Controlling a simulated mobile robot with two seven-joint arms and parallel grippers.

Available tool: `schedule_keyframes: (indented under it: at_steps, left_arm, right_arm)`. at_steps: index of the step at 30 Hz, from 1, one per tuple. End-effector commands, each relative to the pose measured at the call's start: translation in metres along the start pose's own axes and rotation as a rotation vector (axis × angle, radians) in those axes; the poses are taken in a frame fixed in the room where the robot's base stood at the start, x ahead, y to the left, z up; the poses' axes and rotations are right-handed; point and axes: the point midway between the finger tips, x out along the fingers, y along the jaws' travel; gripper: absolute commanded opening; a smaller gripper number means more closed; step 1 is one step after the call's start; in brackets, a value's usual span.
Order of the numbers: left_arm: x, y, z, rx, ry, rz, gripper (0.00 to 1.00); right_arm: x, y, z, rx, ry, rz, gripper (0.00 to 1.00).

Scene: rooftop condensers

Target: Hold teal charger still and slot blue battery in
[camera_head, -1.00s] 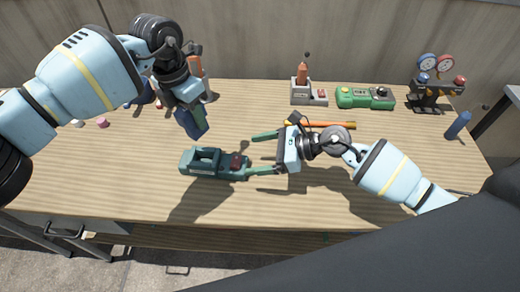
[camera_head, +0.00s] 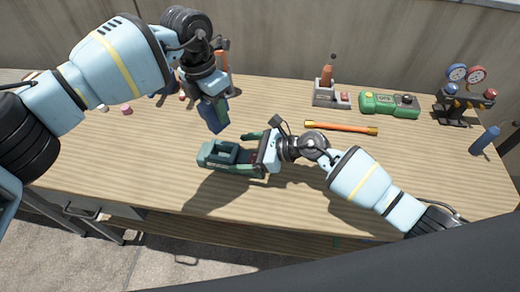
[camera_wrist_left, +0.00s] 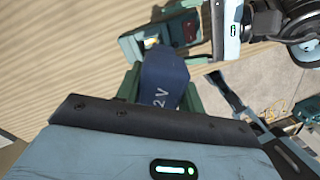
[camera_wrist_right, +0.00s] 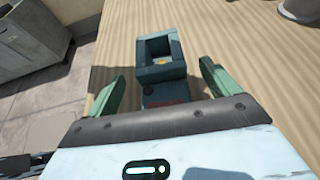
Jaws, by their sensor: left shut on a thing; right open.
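The teal charger (camera_head: 217,155) sits on the wooden table, its square socket open and empty in the right wrist view (camera_wrist_right: 160,48). My right gripper (camera_head: 252,144) is open, with its fingers on either side of the charger's near end; they also show apart in the right wrist view (camera_wrist_right: 158,85). I cannot tell whether they touch it. My left gripper (camera_head: 212,103) is shut on the blue battery (camera_head: 213,116), held in the air behind the charger. The battery also shows in the left wrist view (camera_wrist_left: 165,75), with "2 V" readable on its side.
Behind stand a grey holder with an orange-handled tool (camera_head: 327,88), a green case (camera_head: 389,103) and a gauge set (camera_head: 463,95). An orange rod (camera_head: 341,128) lies behind my right gripper. A blue cylinder (camera_head: 484,139) is at the right. The table's front is clear.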

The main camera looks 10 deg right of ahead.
Motion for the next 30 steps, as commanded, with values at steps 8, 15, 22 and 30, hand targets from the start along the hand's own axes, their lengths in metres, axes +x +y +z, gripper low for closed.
schedule_keyframes:
  at_steps: [8,15,22,30]
  left_arm:
    - [-0.001,0.000,0.000,0.000,-0.001,0.000,0.08]
    - [-0.001,0.000,0.000,0.000,-0.001,0.000,0.08]
    - [-0.001,0.000,0.000,0.000,-0.001,0.000,0.08]
    - [-0.001,0.000,0.000,0.000,-0.001,0.000,0.08]
  right_arm:
    - [0.021,0.000,0.000,-0.001,0.000,0.000,0.87]
    - [0.023,0.000,0.000,-0.002,0.001,0.000,0.87]
    - [0.023,0.000,0.000,-0.001,0.001,0.000,0.66]
    - [0.023,0.000,0.000,0.000,0.001,0.000,0.31]
